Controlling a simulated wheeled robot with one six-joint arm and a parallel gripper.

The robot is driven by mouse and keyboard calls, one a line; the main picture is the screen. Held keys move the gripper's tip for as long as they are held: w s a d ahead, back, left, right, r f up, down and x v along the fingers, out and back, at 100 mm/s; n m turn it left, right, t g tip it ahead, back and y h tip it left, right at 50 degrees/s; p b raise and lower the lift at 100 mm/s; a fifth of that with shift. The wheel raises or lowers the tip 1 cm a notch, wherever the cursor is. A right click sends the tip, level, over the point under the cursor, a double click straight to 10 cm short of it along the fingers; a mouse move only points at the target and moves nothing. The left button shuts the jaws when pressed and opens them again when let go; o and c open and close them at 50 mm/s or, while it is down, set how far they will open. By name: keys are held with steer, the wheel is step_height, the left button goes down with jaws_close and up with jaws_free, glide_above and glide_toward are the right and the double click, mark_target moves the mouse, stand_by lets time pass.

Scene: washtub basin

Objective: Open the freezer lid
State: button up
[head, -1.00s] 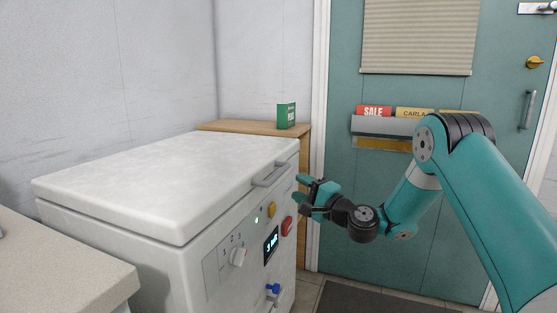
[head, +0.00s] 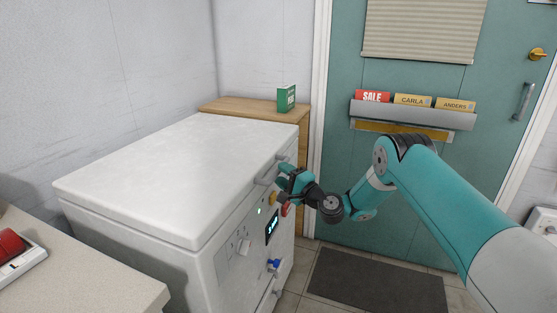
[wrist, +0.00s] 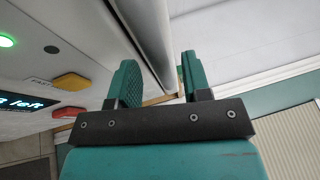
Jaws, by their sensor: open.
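The white chest freezer (head: 165,275) stands at the left with its lid (head: 185,170) shut flat. A grey bar handle (head: 264,178) is on the lid's front edge, towards its right end. My gripper (head: 283,177) is at the handle's right end, in front of the freezer. In the wrist view my gripper (wrist: 160,82) has its two teal fingers apart, and the handle bar (wrist: 150,35) runs into view in line with the gap between them. I cannot tell whether the fingers touch the bar.
A counter (head: 90,275) is at front left. Floor mat (head: 375,282) lies right.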

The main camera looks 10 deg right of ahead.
steer(key=shift+x, duration=1.25)
